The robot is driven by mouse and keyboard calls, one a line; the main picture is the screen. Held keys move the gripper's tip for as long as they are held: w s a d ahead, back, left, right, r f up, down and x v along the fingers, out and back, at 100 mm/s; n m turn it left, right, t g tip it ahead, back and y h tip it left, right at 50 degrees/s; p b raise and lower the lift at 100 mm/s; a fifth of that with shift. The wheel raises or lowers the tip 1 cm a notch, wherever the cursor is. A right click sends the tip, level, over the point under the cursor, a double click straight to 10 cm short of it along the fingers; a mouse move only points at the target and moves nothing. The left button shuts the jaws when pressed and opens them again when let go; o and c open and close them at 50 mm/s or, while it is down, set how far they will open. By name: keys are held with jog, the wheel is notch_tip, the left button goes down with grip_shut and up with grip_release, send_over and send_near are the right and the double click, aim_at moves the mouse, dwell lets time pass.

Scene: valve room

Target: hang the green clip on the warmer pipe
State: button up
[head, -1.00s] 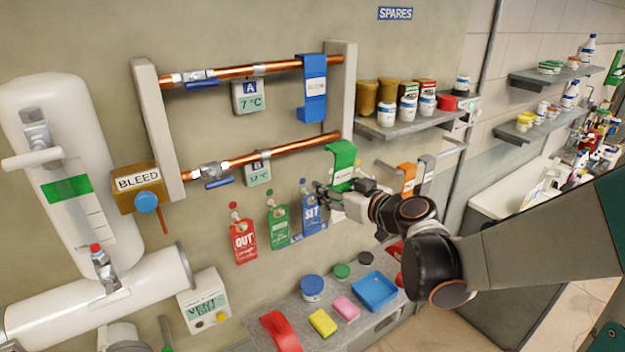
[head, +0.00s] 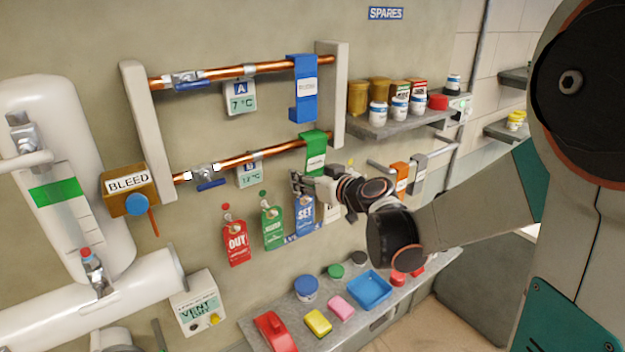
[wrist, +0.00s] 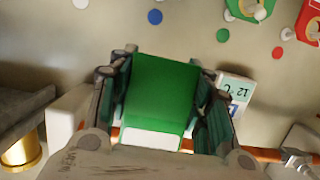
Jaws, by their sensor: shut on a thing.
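The green clip (head: 315,158) is held upright by my gripper (head: 312,184), with its top at the lower copper pipe (head: 270,155), near the right post. In the wrist view the clip (wrist: 162,92) sits between both fingers of my gripper (wrist: 165,100) and covers part of the pipe (wrist: 264,155). I cannot tell whether its hook is around the pipe or just in front of it. Display B (head: 250,175) by the lower pipe seems to read 12 °C. Display A (head: 240,97) by the upper pipe (head: 222,73) reads 7 °C.
A blue clip (head: 302,90) hangs on the upper pipe. The right post (head: 332,95) stands close beside the green clip. Red, green and blue tags (head: 236,242) hang below. Orange (head: 400,177) and grey clips hang at right. A shelf with jars (head: 385,126) is at upper right.

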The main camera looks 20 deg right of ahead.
jog(key=shift+b+x, duration=0.5)
jog(key=shift+x, duration=1.65)
jog(key=shift+f, duration=0.1)
jog(key=o, duration=1.2)
jog(key=shift+c, duration=0.2)
